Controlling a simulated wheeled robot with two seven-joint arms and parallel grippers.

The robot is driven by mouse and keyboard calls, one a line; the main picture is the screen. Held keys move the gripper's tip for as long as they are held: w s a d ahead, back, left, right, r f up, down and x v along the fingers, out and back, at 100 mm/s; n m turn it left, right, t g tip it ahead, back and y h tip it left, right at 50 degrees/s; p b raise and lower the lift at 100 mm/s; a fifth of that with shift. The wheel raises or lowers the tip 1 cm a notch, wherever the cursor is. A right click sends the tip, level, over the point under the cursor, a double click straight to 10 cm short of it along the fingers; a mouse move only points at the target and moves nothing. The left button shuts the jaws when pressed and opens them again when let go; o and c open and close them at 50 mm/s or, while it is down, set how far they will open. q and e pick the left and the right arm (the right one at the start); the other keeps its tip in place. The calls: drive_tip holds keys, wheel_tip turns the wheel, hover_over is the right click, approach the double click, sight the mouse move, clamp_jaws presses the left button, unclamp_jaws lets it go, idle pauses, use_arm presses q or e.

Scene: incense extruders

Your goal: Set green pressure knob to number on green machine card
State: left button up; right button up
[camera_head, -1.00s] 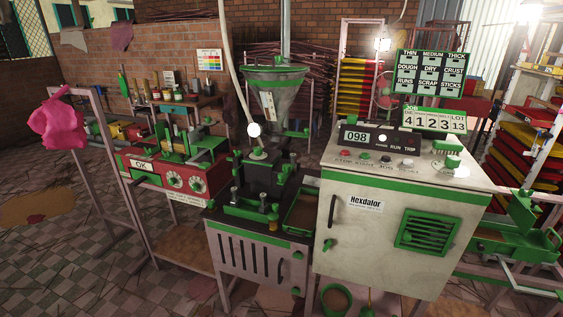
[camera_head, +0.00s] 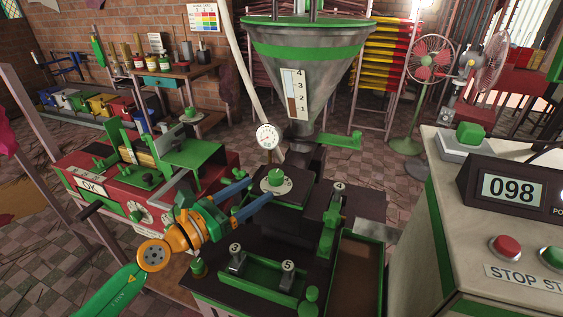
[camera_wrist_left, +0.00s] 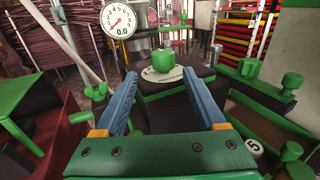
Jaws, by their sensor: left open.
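The green pressure knob (camera_head: 275,177) sits on a pale round dial plate on top of the dark extruder press. It also shows in the left wrist view (camera_wrist_left: 163,60), but its dial marks are too small to read. My left gripper (camera_head: 258,192) is open, its two blue fingers pointing at the knob. In the wrist view the knob stands just beyond the fingertips, between their lines, and the fingers look clear of it. A round gauge (camera_head: 267,136) stands behind the knob; in the wrist view (camera_wrist_left: 123,19) it reads 0.0. I cannot identify the green machine's card. My right gripper is out of view.
A steel hopper (camera_head: 307,60) with a level strip rises behind the press. Numbered posts and a green tray (camera_head: 258,284) lie in front. The red machine (camera_head: 90,190) is at left, the white cabinet (camera_head: 450,250) showing 098 at right. A colour chart (camera_head: 204,18) hangs behind.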

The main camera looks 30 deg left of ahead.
sight(270, 179)
use_arm(q)
drive_tip(key=shift+w+d+r, duration=0.15)
drive_tip(key=shift+w+r, duration=0.05)
drive_tip(key=shift+w+d+r+p, duration=0.15)
drive_tip(key=shift+w+r+p, duration=0.1)
drive_tip(key=shift+p, duration=0.1)
drive_tip(key=w+p, duration=0.1)
drive_tip(key=w, duration=0.1)
drive_tip(key=w+d+p, duration=0.1)
drive_tip(key=w, duration=0.1)
drive_tip(key=shift+w, duration=0.4)
drive_tip(key=shift+w+d+f, duration=0.15)
drive_tip(key=shift+w, duration=0.45)
